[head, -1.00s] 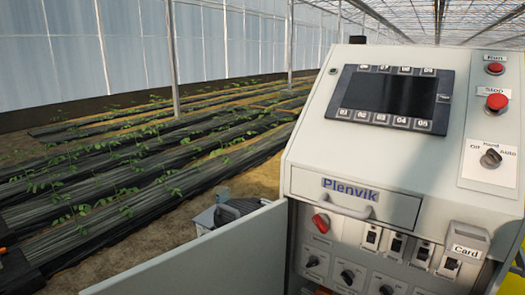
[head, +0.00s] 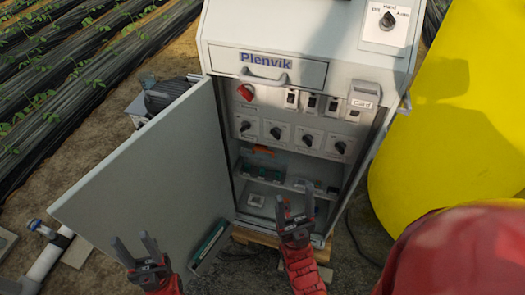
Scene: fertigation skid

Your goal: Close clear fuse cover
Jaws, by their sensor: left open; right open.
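The grey control cabinet (head: 212,45) stands with its door (head: 150,170) swung open to the left. Inside, below the knob row, a small see-through panel with an orange edge (head: 262,150) stands above dark green parts (head: 260,172). It looks like the clear fuse cover, raised, but it is too small to be sure. My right gripper (head: 292,205) is open and empty, in front of the cabinet's lower opening and hiding part of it. My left gripper (head: 136,246) is open and empty, low in front of the open door.
A large yellow tank (head: 440,130) stands close on the right. A red rounded shape (head: 460,255) fills the lower right corner. A pipe with a blue fitting (head: 45,250) lies at the lower left. A cable (head: 358,240) runs on the ground right of the cabinet.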

